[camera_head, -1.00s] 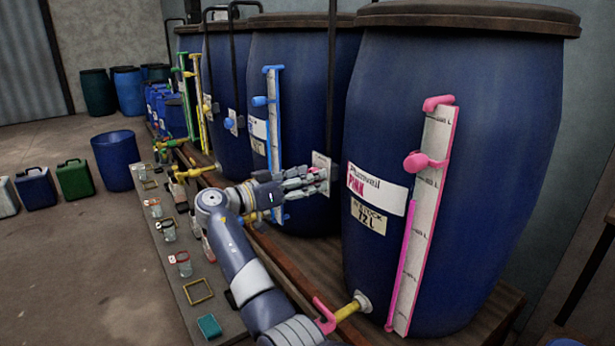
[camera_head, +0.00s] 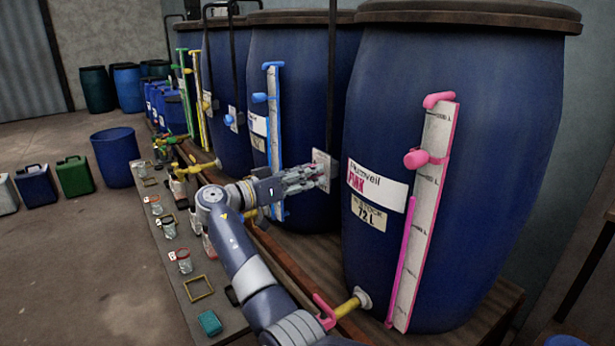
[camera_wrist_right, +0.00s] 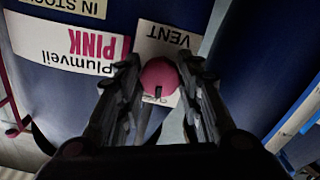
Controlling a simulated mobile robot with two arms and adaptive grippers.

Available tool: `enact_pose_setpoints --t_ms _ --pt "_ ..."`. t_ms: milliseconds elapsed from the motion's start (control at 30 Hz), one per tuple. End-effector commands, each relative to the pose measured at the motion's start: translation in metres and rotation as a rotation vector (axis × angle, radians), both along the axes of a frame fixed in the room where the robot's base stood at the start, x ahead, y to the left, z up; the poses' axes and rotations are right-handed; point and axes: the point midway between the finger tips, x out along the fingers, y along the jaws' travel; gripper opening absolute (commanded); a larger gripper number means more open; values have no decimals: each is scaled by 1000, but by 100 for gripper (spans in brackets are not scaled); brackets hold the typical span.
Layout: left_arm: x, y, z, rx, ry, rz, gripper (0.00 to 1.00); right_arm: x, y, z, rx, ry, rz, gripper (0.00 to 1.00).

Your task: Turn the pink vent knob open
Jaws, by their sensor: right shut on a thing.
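The pink vent knob (camera_wrist_right: 158,78) shows in the right wrist view, round, in front of a white plate marked VENT (camera_wrist_right: 167,38). My right gripper (camera_wrist_right: 158,88) has its fingers on either side of the knob and is shut on it. In the head view my right gripper (camera_head: 318,172) reaches to the white vent plate (camera_head: 325,158) at the left side of the pink barrel (camera_head: 460,190), and its fingers hide the knob. The barrel is blue with a white label reading PINK (camera_head: 377,186). My left gripper is not in view.
A pink sight gauge (camera_head: 432,190) and a pink-handled tap (camera_head: 340,308) are on the barrel's front. The blue-marked barrel (camera_head: 300,90) stands close behind. A low bench (camera_head: 165,262) with jars and frames runs along the left. The floor at left is mostly open.

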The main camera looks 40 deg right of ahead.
Motion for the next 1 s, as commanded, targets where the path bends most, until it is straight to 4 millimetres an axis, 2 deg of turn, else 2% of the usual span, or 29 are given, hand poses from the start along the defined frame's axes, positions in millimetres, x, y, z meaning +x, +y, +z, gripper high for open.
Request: enact_pose_setpoints --t_ms 467,1000 --pt "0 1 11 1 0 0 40 0 0 3 44 414 1 10" --pt "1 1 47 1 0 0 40 -1 0 7 99 925 1 10"
